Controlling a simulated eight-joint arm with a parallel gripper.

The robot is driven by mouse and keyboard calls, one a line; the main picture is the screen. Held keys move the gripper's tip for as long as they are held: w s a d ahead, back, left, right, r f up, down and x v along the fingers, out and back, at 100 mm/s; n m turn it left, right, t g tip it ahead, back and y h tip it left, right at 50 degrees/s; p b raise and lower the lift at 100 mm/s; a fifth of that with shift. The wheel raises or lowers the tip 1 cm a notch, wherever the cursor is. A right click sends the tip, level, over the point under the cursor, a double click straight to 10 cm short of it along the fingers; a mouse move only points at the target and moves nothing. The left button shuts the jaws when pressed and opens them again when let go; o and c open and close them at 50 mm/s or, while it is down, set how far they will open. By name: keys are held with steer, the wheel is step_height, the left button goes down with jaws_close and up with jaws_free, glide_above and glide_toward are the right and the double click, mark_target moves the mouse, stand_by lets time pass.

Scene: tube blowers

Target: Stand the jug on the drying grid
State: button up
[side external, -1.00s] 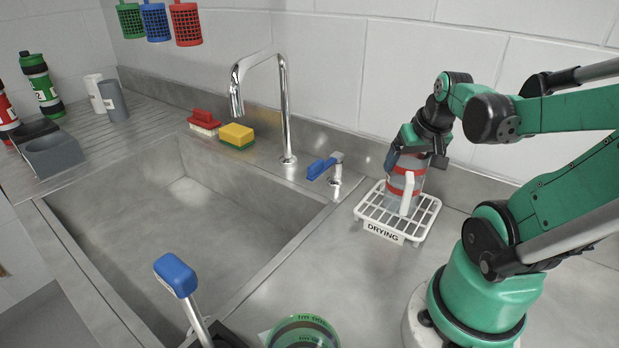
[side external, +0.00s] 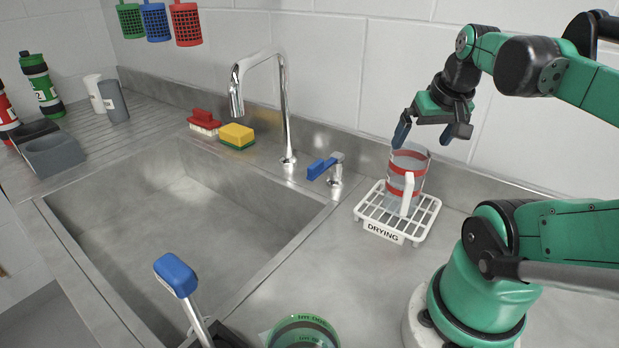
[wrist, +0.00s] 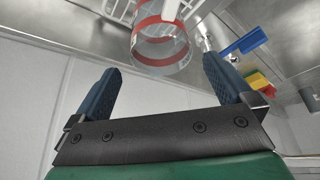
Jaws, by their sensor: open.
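The jug (side external: 411,170) is clear with red bands and a white handle. It stands upright on the white drying grid (side external: 367,214), which carries a "DRYING" label, in the side external view. My gripper (side external: 430,139) is open and empty just above the jug's rim, with its fingers spread. In the wrist view the jug (wrist: 160,48) shows beyond the open fingers of my gripper (wrist: 162,85), apart from them. A part of the grid (wrist: 118,10) shows at the top of that view.
A blue-handled tap lever (side external: 322,167) and the chrome faucet (side external: 285,105) stand left of the grid. The sink basin (side external: 180,235) is empty. A yellow sponge (side external: 237,135) and red brush (side external: 203,121) lie behind it. A green round item (side external: 302,332) sits at the front.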

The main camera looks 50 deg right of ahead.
steer(key=v, duration=0.5)
steer(key=w+a+f+n+t+y, duration=0.1)
steer(key=w+a+f+n+t, duration=0.1)
steer(key=w+a+f+n, duration=0.2)
steer(key=w+a+f+n+t+y, duration=0.1)
steer(key=w+a+f+n+y, duration=0.1)
steer(key=w+a+n, duration=0.3)
steer(key=w+a+f, duration=0.1)
steer(key=w+a, duration=0.2)
steer(key=a, duration=0.4)
steer(key=shift+w+f+t, duration=0.35)
steer(key=shift+f+t, duration=0.05)
